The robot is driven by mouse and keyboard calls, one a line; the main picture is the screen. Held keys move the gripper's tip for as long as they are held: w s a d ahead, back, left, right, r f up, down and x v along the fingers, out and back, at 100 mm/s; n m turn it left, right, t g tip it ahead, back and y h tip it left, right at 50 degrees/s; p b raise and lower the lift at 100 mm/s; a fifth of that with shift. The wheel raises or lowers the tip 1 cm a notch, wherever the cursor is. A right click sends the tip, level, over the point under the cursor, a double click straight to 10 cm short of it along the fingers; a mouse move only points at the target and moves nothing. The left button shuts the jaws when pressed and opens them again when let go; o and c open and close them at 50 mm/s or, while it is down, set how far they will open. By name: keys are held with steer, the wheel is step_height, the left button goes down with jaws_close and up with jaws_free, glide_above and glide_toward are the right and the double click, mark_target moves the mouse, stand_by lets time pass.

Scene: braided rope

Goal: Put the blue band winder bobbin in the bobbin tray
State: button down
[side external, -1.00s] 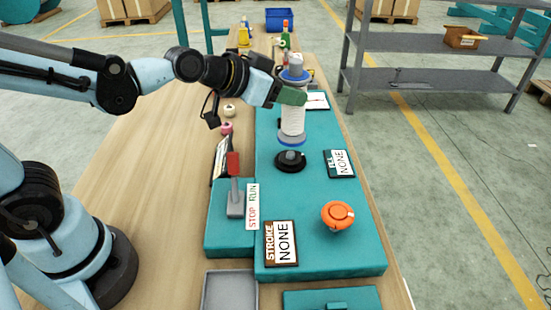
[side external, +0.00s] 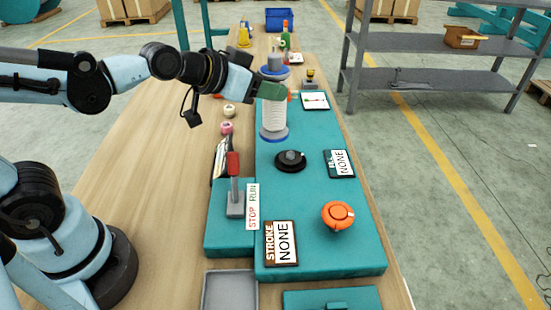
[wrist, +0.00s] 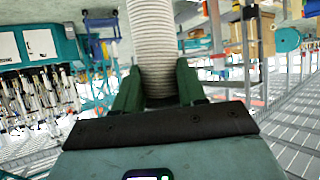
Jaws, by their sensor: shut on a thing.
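The blue band winder bobbin (side external: 274,117) is a white wound spool with blue flanges at top and bottom. My gripper (side external: 272,91) is shut on its upper part and holds it roughly upright, above and behind the black round spindle base (side external: 290,161) on the teal machine top. In the wrist view, the white winding (wrist: 152,35) stands between the two green fingers of my gripper (wrist: 160,85). A grey open tray (side external: 229,290) lies at the near edge of the table; I cannot tell whether it is the bobbin tray.
The teal machine (side external: 350,255) carries an orange knob (side external: 338,216), NONE signs and a red-handled lever (side external: 234,165). Pink and cream rolls (side external: 228,118) lie on the wooden table left of it. A blue bin (side external: 279,19) stands at the far end.

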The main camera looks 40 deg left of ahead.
steer(key=s+a+f+n+y, duration=0.2)
steer(key=s+a, duration=0.4)
steer(key=w+a+r+m+g+h, duration=0.2)
steer(key=w+a+m+g+h, duration=0.1)
steer(key=a+m+h, duration=0.55)
steer(key=a+f, duration=1.1)
steer(key=shift+w+f, duration=0.2)
steer(key=shift+w, duration=0.15)
stand_by(0.5)
steer(key=shift+a+f, duration=0.1)
steer(key=shift+f, duration=0.05)
